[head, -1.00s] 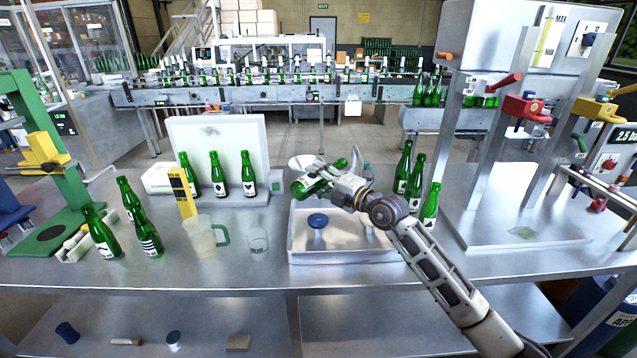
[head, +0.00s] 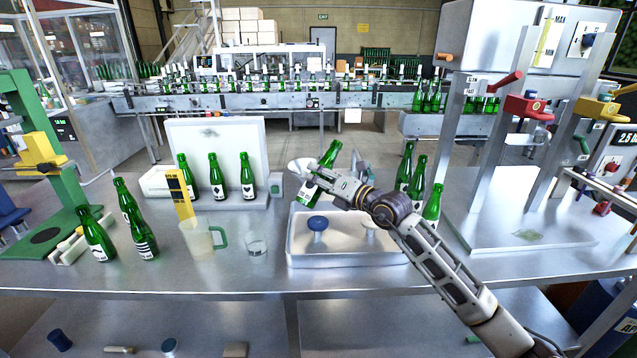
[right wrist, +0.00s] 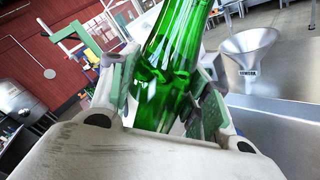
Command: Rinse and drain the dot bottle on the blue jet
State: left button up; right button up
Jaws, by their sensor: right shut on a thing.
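My right gripper (head: 326,184) is shut on a green bottle (head: 325,166), held above the back of a shallow metal tray. The bottle leans a little with its neck up and to the right. In the right wrist view the bottle (right wrist: 172,65) stands between the two fingers (right wrist: 160,95); its label is hidden there, and in the head view the mark on it is too small to tell. The blue jet (head: 317,224) is a round blue-topped post in the tray, below the bottle. A pale post (head: 369,223) stands to its right, partly behind my arm. My left gripper is out of view.
The tray (head: 345,260) sits at the bench's middle. A funnel (right wrist: 248,50) stands behind the bottle. A jug (head: 197,240) and a glass (head: 256,246) stand left of the tray. Several green bottles stand left, on a rack and right of my arm. The front bench strip is clear.

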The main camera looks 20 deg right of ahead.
jog(key=n+b, duration=0.2)
jog(key=n, duration=0.1)
jog(key=shift+n+b, duration=0.4)
jog(key=shift+n, duration=0.2)
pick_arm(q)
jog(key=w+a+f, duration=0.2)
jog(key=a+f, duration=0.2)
pick_arm(e)
jog(key=shift+n+b, duration=0.45)
jog(key=shift+n, duration=0.05)
jog(key=shift+n+b, duration=0.45)
jog(key=shift+n, duration=0.15)
jog(key=shift+n+b, duration=0.8)
jog(key=shift+n, duration=0.5)
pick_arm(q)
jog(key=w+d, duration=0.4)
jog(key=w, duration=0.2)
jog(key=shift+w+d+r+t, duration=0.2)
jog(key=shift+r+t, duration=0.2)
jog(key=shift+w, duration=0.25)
